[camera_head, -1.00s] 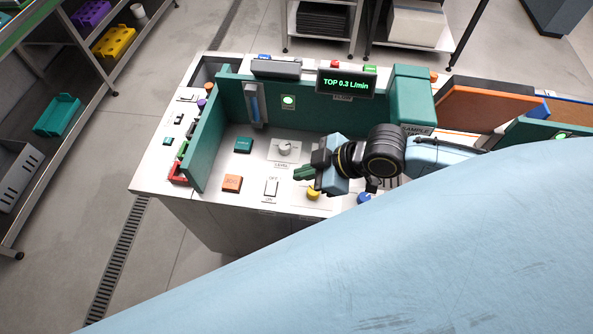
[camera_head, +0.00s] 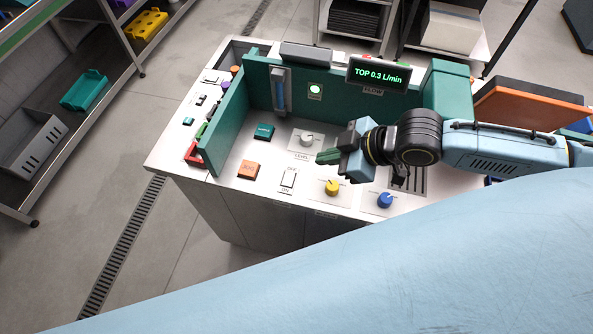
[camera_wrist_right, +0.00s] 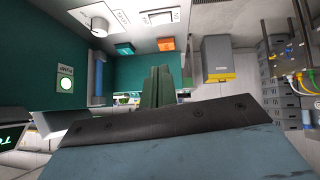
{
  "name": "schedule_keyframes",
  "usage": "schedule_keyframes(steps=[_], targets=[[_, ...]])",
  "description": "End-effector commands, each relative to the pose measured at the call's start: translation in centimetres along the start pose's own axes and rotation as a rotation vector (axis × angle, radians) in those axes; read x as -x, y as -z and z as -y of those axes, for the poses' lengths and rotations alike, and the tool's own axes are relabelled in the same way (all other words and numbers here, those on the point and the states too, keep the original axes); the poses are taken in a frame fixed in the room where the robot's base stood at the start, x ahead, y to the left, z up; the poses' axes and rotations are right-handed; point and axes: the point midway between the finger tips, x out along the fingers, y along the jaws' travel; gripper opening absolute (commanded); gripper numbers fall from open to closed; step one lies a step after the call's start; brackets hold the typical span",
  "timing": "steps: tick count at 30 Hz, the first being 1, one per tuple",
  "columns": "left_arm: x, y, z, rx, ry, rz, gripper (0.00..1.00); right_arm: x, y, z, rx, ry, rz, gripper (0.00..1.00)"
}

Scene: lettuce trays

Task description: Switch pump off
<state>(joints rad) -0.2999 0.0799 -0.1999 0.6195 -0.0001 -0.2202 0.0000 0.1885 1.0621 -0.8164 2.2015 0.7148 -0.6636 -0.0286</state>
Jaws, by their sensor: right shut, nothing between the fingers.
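A white rocker switch (camera_head: 288,178) marked OFF at its far end and ON at its near end sits on the white control panel (camera_head: 225,178). It also shows at the top of the right wrist view (camera_wrist_right: 163,17). I cannot tell which way it is pressed. A black display (camera_head: 379,74) reads "TOP 0.3 L/min" in green, and a green lamp (camera_head: 315,89) glows on the back wall. My right gripper (camera_head: 326,157) is shut and empty, above the panel to the right of the switch and apart from it. Its green fingers also show in the right wrist view (camera_wrist_right: 158,86). My left gripper is out of view.
Near the switch are an orange button (camera_head: 248,169), a teal button (camera_head: 264,131), a grey level knob (camera_head: 306,138), a yellow knob (camera_head: 332,187) and a blue knob (camera_head: 385,200). A teal side wall (camera_head: 225,125) bounds the panel's left. Space above the switch is clear.

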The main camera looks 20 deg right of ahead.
Motion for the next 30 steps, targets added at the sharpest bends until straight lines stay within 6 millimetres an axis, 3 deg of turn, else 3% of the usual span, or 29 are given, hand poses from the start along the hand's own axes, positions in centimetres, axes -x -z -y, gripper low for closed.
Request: schedule_keyframes(steps=[7, 11, 24, 30], targets=[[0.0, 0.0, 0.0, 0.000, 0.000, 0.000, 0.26, -0.3, 0.1, 0.0, 0.000, 0.001, -0.002, 0.00], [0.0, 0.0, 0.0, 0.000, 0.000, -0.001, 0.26, -1.6, 0.1, 0.0, -0.002, 0.001, -0.003, 0.00], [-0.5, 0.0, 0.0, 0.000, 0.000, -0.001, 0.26, -10.3, 0.1, 0.1, 0.000, 0.001, -0.002, 0.00], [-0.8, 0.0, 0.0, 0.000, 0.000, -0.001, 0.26, -12.2, -2.1, 0.1, 0.000, 0.001, 0.001, 0.00]])
